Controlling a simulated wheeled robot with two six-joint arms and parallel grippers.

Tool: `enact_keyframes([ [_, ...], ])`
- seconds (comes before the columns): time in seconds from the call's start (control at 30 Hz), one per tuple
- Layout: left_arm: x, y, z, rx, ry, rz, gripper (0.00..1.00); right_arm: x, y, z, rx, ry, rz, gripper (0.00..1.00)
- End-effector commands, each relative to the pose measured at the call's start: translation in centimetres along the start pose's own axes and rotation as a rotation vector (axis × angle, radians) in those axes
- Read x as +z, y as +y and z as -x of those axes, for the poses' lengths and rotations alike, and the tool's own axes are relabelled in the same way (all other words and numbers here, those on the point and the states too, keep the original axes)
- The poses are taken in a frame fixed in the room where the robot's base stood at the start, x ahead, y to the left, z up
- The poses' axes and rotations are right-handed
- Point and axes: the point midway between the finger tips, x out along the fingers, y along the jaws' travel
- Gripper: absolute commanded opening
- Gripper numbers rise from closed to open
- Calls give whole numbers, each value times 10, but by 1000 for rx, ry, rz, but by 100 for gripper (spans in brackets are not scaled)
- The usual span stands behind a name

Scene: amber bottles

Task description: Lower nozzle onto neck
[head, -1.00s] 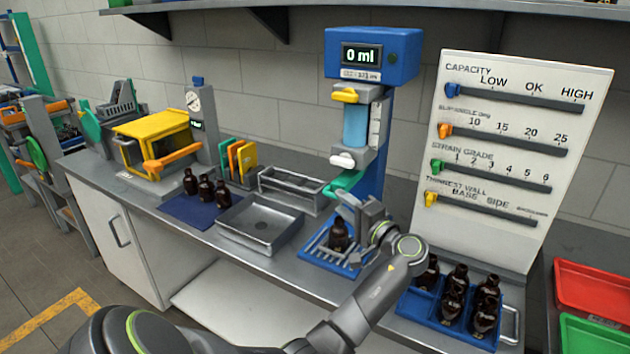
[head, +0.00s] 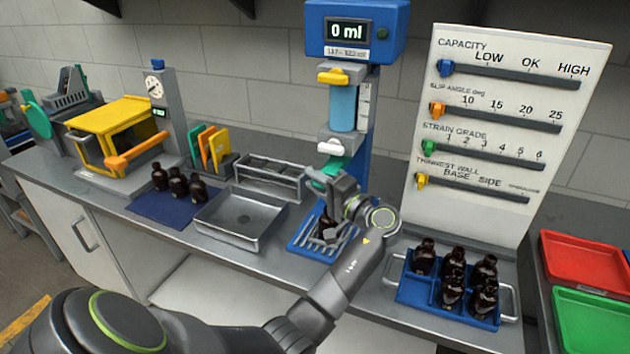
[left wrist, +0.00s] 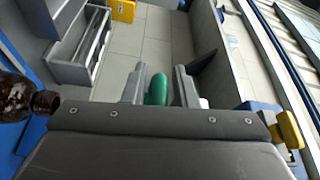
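The filling stand (head: 357,32) has a display reading "0 ml" and a clear blue cylinder (head: 343,107). Below its white knob (head: 335,146) is a green handle (head: 323,177), partly covered by my left gripper (head: 322,190). In the left wrist view the green handle (left wrist: 157,90) lies between the two fingers, with a narrow gap beside the right one, so the gripper looks open around it. A dark amber bottle (head: 327,224) stands in the blue slotted tray (head: 303,241) under the stand; it also shows at the left wrist view's left edge (left wrist: 22,98). My right gripper is out of view.
A blue crate (head: 411,290) with several amber bottles stands right of my left arm. A steel tray (head: 238,218) and a blue mat (head: 160,208) with three bottles lie to the left. A slider board (head: 490,130) stands behind the crate.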

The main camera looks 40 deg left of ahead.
Motion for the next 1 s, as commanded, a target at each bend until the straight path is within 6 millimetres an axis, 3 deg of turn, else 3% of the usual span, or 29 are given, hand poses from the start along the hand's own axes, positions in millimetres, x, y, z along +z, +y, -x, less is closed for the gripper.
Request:
enact_keyframes([
  [0.03, 0, 0, 0, 0, 0, 0, 19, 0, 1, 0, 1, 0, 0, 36],
  [0.2, 0, 0, 0, -1, 0, 0, 0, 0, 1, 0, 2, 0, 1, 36],
  [0.57, 1, 4, 0, -4, 0, 2, 0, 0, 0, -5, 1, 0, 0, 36],
  [1.0, 9, 63, 4, -3, 0, 0, 0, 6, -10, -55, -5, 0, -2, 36],
])
